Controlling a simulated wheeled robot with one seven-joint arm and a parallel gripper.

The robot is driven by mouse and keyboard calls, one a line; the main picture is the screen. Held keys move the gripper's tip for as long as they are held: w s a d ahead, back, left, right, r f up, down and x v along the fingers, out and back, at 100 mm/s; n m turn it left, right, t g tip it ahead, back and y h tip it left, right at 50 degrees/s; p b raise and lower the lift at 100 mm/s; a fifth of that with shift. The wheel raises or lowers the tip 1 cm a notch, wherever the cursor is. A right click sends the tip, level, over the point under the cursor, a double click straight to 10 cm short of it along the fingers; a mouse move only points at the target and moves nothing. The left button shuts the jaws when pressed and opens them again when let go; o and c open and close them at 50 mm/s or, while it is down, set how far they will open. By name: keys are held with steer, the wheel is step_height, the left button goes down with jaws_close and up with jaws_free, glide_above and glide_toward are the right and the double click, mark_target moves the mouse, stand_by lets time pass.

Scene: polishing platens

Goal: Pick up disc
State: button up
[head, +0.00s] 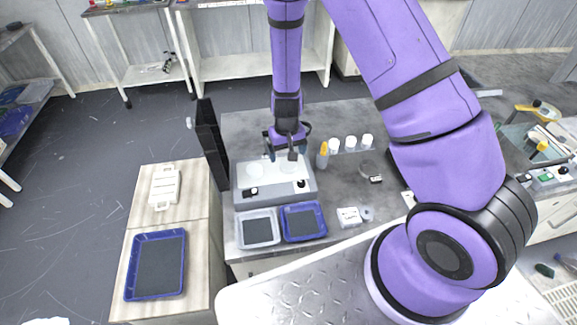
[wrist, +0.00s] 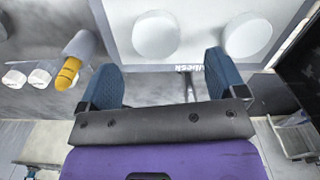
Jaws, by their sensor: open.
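Two round white discs sit side by side on a pale polishing machine (head: 274,190). The left one (head: 254,170) is clear of my arm in the head view; the right one (head: 288,167) is partly behind my gripper (head: 287,149). Both also show in the wrist view, one near top centre (wrist: 156,36) and one to its right (wrist: 247,37). My gripper (wrist: 164,80) is open, with blue fingers wide apart and nothing visible between them. It hangs over the machine's back edge. Which disc is meant cannot be told.
A yellow-tipped bottle (head: 322,156) and several white-capped jars stand right of the machine. A grey tray (head: 276,229) and a blue tray (head: 320,235) lie in front. A tall black panel (head: 210,145) stands at left. Bench space is clear behind the jars.

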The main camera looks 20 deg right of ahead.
mark_target(289, 164)
steer(key=shift+s+d+f, duration=0.1)
steer(key=shift+f, duration=1.2)
steer(key=shift+s+d+f, duration=0.1)
steer(key=shift+f, duration=1.2)
steer(key=c, duration=1.1)
